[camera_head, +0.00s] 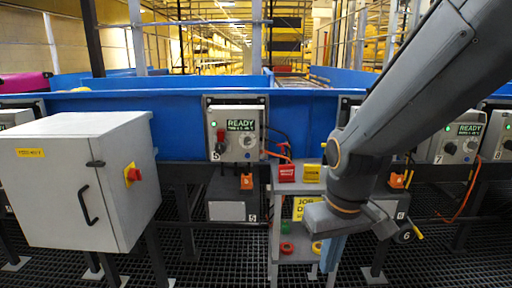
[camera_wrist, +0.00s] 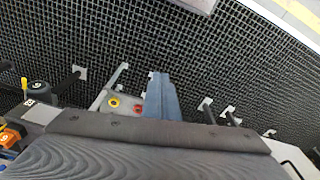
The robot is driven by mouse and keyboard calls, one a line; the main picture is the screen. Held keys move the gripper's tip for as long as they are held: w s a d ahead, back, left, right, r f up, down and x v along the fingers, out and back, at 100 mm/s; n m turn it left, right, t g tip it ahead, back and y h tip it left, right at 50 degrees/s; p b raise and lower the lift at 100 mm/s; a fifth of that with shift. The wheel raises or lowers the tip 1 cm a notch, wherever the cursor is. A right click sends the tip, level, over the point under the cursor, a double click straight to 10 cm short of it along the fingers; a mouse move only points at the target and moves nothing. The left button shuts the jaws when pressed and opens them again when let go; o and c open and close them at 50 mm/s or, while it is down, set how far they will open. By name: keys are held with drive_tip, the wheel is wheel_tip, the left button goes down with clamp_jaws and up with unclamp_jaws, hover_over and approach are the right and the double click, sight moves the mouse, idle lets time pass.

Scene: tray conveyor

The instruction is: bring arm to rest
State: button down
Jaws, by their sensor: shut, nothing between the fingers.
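My arm (camera_head: 405,85) reaches in from the upper right and bends down at an elbow in front of the small shelf stand. My gripper (camera_head: 329,262) hangs below the wrist, its blue fingers pointing down beside the stand's right side. In the wrist view the blue fingers (camera_wrist: 160,82) are together as one narrow shape, with the dark grated floor beyond. My gripper is shut and holds nothing. The arm hides part of the stand and of the panel behind it.
The small stand (camera_head: 273,247) holds red and yellow blocks on top and rings lower down. A grey cabinet (camera_head: 60,190) stands at left. Control box 5 (camera_head: 237,135) reads READY on the blue conveyor (camera_head: 180,115). The grated floor (camera_head: 450,265) at lower right is clear.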

drive_tip(key=s+a+r+g, duration=0.1)
drive_tip(key=s+a+r, duration=0.15)
drive_tip(key=s, duration=0.45)
drive_tip(key=d+r+m+p, duration=0.2)
drive_tip(key=d+r+p, duration=0.4)
drive_tip(key=p, duration=0.8)
drive_tip(key=shift+w+d, duration=0.2)
drive_tip(key=shift+d, duration=0.3)
